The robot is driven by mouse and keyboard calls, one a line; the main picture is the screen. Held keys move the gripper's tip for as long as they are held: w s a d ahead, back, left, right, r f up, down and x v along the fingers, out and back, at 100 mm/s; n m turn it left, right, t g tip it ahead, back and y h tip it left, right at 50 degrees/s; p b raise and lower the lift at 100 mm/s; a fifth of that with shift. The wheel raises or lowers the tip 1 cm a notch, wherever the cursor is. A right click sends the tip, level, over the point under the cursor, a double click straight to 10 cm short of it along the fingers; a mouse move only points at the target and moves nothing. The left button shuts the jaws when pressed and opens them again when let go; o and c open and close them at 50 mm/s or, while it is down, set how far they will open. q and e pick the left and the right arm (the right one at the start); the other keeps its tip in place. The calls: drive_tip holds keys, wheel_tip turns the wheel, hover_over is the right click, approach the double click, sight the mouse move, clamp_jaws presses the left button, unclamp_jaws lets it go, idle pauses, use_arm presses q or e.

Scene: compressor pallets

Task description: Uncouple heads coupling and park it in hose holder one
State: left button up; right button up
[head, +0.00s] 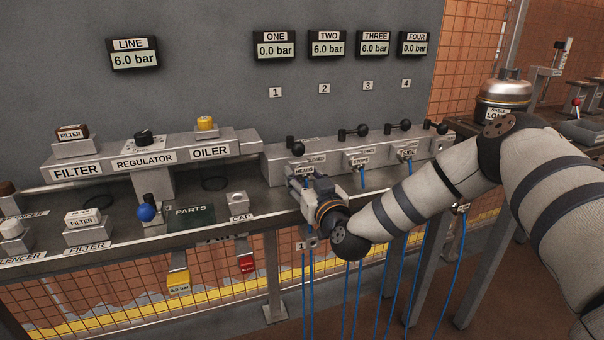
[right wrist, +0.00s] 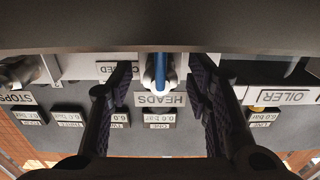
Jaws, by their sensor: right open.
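The HEADS label (head: 305,170) marks the first outlet of the manifold, which my right gripper (head: 304,180) largely covers in the head view. In the right wrist view the heads coupling (right wrist: 160,72) is a pale fitting with a blue hose, above the upside-down HEADS label (right wrist: 160,99). My right gripper (right wrist: 162,78) is open, with one dark finger on each side of the coupling and visible gaps between. Hose holder one (head: 311,242) is a small bracket below the shelf edge by a "1" tag, partly beside my wrist. My left gripper is not in view.
Gauge ONE (head: 275,46) reads 0.0 bar; TWO (head: 327,44) and THREE (head: 375,43) read 6.0. The STOPS (head: 360,161) and CODE (head: 408,152) outlets lie to the right, with blue hoses hanging below. The black-knobbed valve lever (head: 296,147) stands above HEADS.

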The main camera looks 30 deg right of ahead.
sight(305, 178)
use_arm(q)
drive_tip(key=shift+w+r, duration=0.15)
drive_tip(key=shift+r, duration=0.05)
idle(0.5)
use_arm(e)
clamp_jaws()
drive_tip(key=shift+s+a+p, duration=0.15)
drive_tip(key=shift+s+p, duration=0.15)
drive_tip(key=shift+p+v, duration=0.8)
drive_tip(key=shift+v, duration=0.9)
drive_tip(key=shift+p+v, duration=0.35)
drive_tip(key=shift+v, duration=0.45)
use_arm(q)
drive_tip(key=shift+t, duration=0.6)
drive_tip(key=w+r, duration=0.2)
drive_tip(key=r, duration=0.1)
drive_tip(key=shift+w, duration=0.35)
use_arm(e)
drive_tip(key=shift+s, duration=0.15)
